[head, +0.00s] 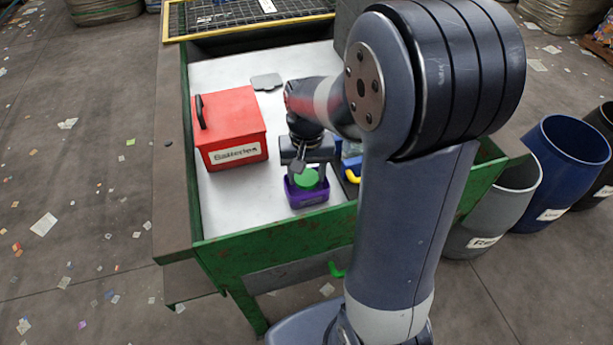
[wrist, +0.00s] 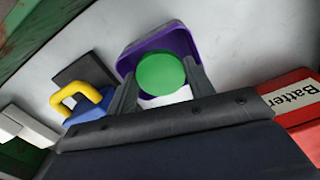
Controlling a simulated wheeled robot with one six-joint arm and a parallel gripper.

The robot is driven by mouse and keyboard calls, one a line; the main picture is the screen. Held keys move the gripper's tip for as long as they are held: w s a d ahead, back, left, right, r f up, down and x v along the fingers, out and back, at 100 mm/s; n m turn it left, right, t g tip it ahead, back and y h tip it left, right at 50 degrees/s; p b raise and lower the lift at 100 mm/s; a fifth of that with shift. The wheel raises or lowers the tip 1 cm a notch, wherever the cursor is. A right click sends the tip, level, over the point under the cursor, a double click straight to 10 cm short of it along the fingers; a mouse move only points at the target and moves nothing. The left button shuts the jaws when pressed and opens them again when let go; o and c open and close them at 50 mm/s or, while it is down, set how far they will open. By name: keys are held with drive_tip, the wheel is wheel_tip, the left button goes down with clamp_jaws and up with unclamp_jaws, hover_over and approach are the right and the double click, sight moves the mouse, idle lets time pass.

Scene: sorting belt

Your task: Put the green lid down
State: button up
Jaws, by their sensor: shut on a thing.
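The green lid (head: 306,178) is a round disc between the fingers of my gripper (head: 307,172). It shows in the wrist view (wrist: 161,74) with a finger on either side and something white below it. My gripper is shut on the lid. A purple tray (head: 308,197) stands on the white table top around and under the lid in the head view. In the wrist view the purple tray (wrist: 128,63) frames the far side of the lid. I cannot tell whether the lid touches the tray.
A red box labelled Batteries (head: 231,128) stands to the left, also in the wrist view (wrist: 294,100). A blue object with a yellow handle (wrist: 97,100) is close by. The white table top (head: 235,203) is clear at front left. A flat grey piece (head: 266,81) lies farther back.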

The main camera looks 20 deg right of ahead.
sight(307, 178)
drive_tip(key=shift+f, duration=0.75)
drive_tip(key=shift+f+b, duration=0.45)
drive_tip(key=shift+f, duration=0.15)
drive_tip(key=o, duration=0.6)
drive_tip(key=shift+o, duration=0.2)
wheel_tip(307, 178, up, 13)
drive_tip(key=p, duration=0.1)
drive_tip(key=shift+r, duration=0.15)
